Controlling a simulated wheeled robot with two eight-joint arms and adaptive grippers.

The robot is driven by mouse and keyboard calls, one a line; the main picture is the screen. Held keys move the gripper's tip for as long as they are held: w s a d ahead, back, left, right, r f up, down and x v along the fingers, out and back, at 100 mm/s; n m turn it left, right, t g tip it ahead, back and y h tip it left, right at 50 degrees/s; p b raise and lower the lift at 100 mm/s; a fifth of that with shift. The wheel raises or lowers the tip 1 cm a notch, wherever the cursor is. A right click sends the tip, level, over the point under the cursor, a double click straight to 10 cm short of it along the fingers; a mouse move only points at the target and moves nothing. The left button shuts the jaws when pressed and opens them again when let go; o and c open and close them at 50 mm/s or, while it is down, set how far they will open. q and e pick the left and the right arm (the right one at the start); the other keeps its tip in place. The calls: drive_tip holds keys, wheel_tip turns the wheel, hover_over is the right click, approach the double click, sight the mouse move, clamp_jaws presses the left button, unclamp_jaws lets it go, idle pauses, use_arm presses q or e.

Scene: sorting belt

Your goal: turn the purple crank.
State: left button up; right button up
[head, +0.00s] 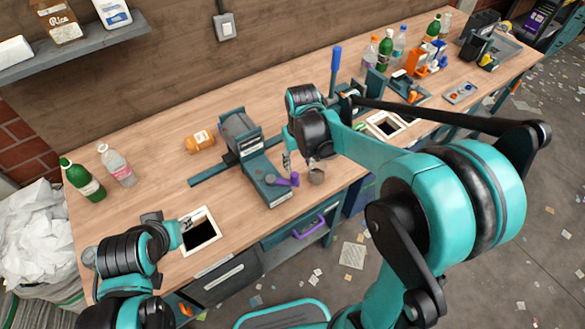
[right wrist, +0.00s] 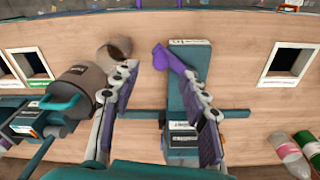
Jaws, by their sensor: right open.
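The purple crank (head: 288,180) sticks out from the front end of a teal machine (head: 266,183) on the bench. In the right wrist view the crank (right wrist: 172,60) lies ahead of my right gripper, near the tip of the right-hand finger. My right gripper (right wrist: 158,95) is open, with nothing between its fingers. In the head view the right gripper (head: 299,163) hangs just above and beside the crank; I see no clear contact. My left gripper (head: 186,224) is low at the left, by a white-framed dark opening (head: 214,241); its jaws are too small to read.
A grey-brown cup (head: 316,175) stands right of the crank, close to my right gripper. An orange jar (head: 200,141) lies behind left. Bottles (head: 117,165) stand at far left. A purple drawer handle (head: 310,227) is below the bench edge. Bench between jar and bottles is clear.

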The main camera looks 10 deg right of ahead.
sight(294, 174)
drive_tip(key=shift+w+a+f+g, duration=0.15)
drive_tip(key=shift+w+f+g, duration=0.05)
drive_tip(key=shift+w+f, duration=0.35)
drive_tip(key=shift+w+a+f+g, duration=0.15)
drive_tip(key=shift+w+f+g, duration=0.05)
drive_tip(key=shift+w+f, duration=0.45)
drive_tip(key=shift+f, duration=0.05)
wheel_tip(294, 174, down, 8)
drive_tip(key=shift+r+b, duration=0.15)
drive_tip(key=shift+b, duration=0.65)
clamp_jaws()
